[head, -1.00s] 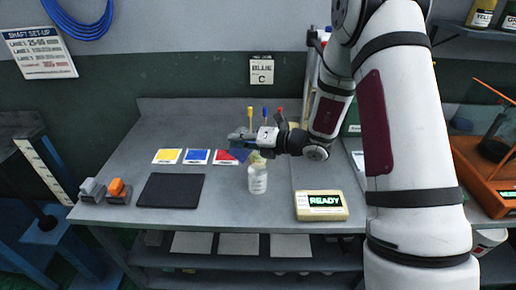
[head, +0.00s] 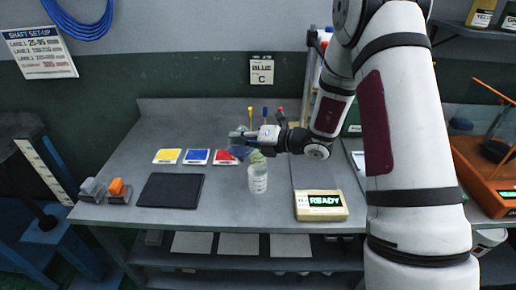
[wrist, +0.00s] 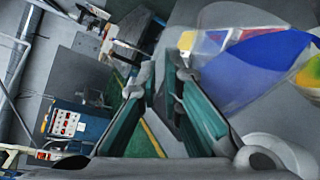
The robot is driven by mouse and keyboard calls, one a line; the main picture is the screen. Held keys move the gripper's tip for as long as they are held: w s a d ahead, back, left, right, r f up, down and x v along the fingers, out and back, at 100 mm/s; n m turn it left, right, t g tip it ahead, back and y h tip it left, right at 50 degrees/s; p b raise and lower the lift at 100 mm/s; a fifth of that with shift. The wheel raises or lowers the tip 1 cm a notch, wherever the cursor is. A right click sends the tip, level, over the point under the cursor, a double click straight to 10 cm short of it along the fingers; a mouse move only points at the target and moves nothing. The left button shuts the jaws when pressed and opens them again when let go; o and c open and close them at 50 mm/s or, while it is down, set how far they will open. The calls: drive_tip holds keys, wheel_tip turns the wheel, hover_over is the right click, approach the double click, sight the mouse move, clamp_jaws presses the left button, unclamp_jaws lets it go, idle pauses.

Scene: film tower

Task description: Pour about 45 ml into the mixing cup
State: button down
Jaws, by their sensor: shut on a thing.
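The clear mixing cup (head: 258,182) stands upright on the bench, with pale markings on its side. My gripper (head: 240,135) is above it and slightly left, shut on a clear vessel with blue in it (head: 239,153). The vessel is tilted, with its right end close above the cup. In the wrist view, my gripper's teal fingers (wrist: 163,85) show beside the same vessel (wrist: 250,72), with a broad blue area in it. I cannot make out a stream or the level in the cup.
Yellow (head: 167,156), blue (head: 197,156) and red (head: 223,156) cards lie left of the cup. A dark mat (head: 170,190) is nearer the front. A display box reading READY (head: 321,205) stands right.

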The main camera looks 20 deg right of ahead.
sight(232, 153)
drive_tip(key=shift+w+d+r, duration=0.1)
drive_tip(key=shift+d+r, duration=0.05)
drive_tip(key=shift+r, duration=0.1)
idle(0.5)
drive_tip(key=shift+s+a+f+n, duration=0.25)
drive_tip(key=shift+a+f+n, duration=0.15)
drive_tip(key=shift+a+f, duration=0.3)
drive_tip(key=shift+s+a+r+n+h, duration=0.1)
drive_tip(key=shift+a+n+h, duration=0.1)
drive_tip(key=shift+n+h, duration=0.35)
drive_tip(key=shift+s+f, duration=0.1)
drive_tip(key=shift+f, duration=0.2)
drive_tip(key=shift+n, duration=0.25)
drive_tip(key=shift+s+a+f+n+h+b, duration=0.1)
drive_tip(key=shift+a+f+n+h+b, duration=0.35)
drive_tip(key=shift+f, duration=0.25)
drive_tip(key=shift+s+a+n+t+h, duration=0.4)
drive_tip(key=shift+a+n+h, duration=0.1)
drive_tip(key=shift+a, duration=0.1)
